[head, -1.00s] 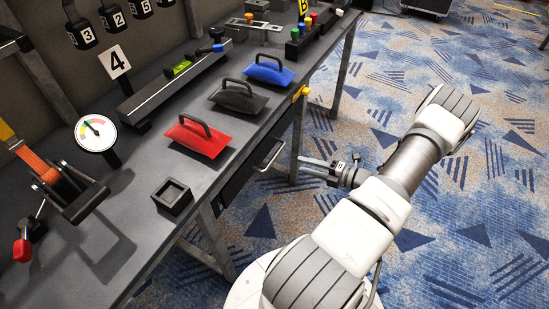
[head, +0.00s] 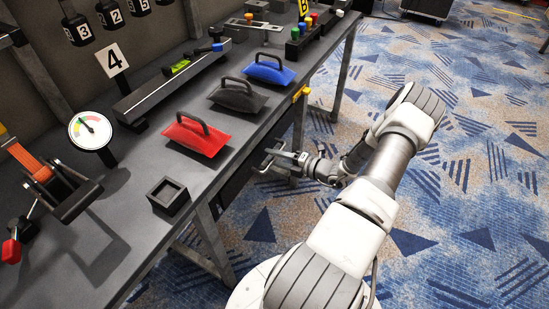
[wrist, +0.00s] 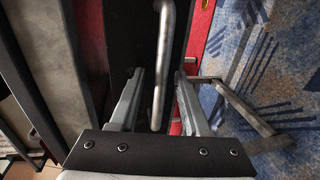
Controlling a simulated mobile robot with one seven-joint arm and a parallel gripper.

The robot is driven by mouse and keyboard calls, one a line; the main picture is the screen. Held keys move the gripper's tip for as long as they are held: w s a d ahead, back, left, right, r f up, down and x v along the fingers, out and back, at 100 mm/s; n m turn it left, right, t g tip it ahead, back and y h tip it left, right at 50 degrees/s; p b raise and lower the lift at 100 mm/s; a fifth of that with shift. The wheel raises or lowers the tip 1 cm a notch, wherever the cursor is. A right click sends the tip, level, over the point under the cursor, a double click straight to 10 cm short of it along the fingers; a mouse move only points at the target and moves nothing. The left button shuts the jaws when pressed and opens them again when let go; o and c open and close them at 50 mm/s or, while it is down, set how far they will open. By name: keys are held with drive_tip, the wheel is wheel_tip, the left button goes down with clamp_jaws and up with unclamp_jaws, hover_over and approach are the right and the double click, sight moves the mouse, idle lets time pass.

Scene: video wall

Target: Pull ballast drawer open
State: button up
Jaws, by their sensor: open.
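The ballast drawer is the dark box (head: 236,183) under the bench; it looks shut, though the bench edge hides most of it. In the wrist view its dark front (wrist: 125,30) carries a grey bar handle (wrist: 163,45). My gripper (head: 268,161) is beside the drawer front below the bench edge. In the wrist view my gripper (wrist: 159,73) is open, with one finger on each side of the handle. The bar runs between the fingers with gaps to both; I see no grip on it.
The bench top (head: 130,185) holds a red bag (head: 196,135), a black bag (head: 238,95), a blue bag (head: 269,70) and an open square box (head: 168,196). A bench leg (head: 297,135) stands near my gripper. Patterned carpet (head: 470,190) is clear on the right.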

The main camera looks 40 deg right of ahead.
clamp_jaws()
idle(1.3)
